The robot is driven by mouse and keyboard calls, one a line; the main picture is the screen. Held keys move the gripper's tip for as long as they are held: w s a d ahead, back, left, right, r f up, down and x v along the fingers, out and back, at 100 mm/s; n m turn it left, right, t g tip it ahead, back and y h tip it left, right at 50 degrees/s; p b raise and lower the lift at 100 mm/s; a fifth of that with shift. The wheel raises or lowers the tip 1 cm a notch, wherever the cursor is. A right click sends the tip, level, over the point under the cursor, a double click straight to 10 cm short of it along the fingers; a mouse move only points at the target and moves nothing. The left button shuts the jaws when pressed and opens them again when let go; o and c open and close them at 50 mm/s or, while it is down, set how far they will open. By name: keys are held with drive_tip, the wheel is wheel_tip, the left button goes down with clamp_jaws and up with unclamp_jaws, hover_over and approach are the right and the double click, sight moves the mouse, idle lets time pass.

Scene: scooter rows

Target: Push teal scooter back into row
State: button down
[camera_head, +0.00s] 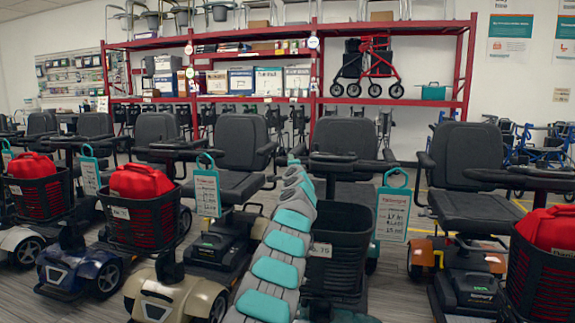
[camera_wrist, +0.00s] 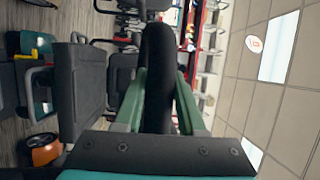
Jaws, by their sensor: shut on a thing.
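The scooter in front of me has a dark seat (camera_head: 345,140), a black front basket (camera_head: 338,255) and a black tiller head (camera_head: 332,160). Little of its body colour shows; a teal patch is seen low behind the basket, and a teal part (camera_wrist: 38,75) shows in the wrist view. My arm reaches up along its left side to the handlebar. In the wrist view my gripper (camera_wrist: 158,105) has its green fingers on both sides of a black bar (camera_wrist: 158,60) of the handlebar and is shut on it. In the head view the fingertips are not clear.
A cream scooter (camera_head: 175,295) and a blue one (camera_head: 85,265) with red bags stand to the left. A scooter with orange parts (camera_head: 420,257) stands right, close by. A red shelf (camera_head: 390,102) is behind. Price tags hang from handlebars, one (camera_head: 392,212) beside the tiller.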

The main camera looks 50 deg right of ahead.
drive_tip(key=shift+s+d+f, duration=0.15)
drive_tip(key=shift+s+d, duration=0.05)
drive_tip(key=shift+d, duration=0.1)
drive_tip(key=c, duration=0.6)
unclamp_jaws()
drive_tip(key=shift+c, duration=0.2)
drive_tip(key=shift+o, duration=0.6)
drive_tip(key=shift+w+a, duration=0.1)
drive_tip(key=shift+a, duration=0.1)
